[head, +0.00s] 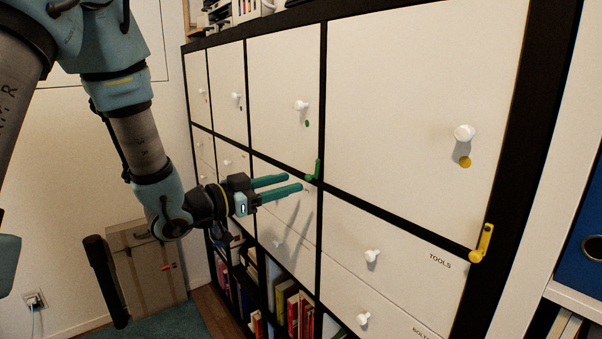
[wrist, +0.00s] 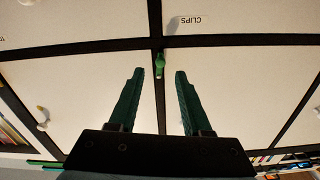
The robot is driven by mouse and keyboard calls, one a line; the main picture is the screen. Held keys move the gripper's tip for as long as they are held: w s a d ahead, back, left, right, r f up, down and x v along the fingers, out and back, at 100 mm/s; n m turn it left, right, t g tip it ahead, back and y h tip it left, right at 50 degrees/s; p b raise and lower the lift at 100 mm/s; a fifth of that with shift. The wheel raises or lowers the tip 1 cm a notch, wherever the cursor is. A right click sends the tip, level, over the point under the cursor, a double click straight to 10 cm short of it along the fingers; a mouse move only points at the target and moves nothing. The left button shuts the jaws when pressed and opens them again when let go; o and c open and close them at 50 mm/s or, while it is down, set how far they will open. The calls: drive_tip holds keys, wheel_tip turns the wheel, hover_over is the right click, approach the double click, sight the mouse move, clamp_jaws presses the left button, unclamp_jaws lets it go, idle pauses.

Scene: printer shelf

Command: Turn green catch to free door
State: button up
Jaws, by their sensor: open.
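The green catch (head: 317,169) is a small lever at the lower right corner of the white door with the green dot (head: 307,124). Its arm points up along the dark frame. In the wrist view, which is upside down, the green catch (wrist: 159,64) shows just beyond the fingertips, between their lines. My gripper (head: 294,183) has teal fingers pointing at the shelf. It is open and empty, with a clear gap between the fingers in the wrist view (wrist: 159,75). The fingertips look close to the catch, but whether they touch it cannot be told. The door looks shut.
A yellow catch (head: 482,243) sits at the lower right of the large door with a yellow dot (head: 465,162). White knobs stick out, including the green-dot door's knob (head: 301,105). Drawers lie below, one marked TOOLS (head: 440,262). A cardboard box (head: 150,262) stands on the floor at left.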

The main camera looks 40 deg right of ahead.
sight(306, 177)
drive_tip(key=d+p, duration=0.1)
drive_tip(key=d, duration=0.4)
drive_tip(key=shift+s, duration=0.1)
clamp_jaws()
idle(0.5)
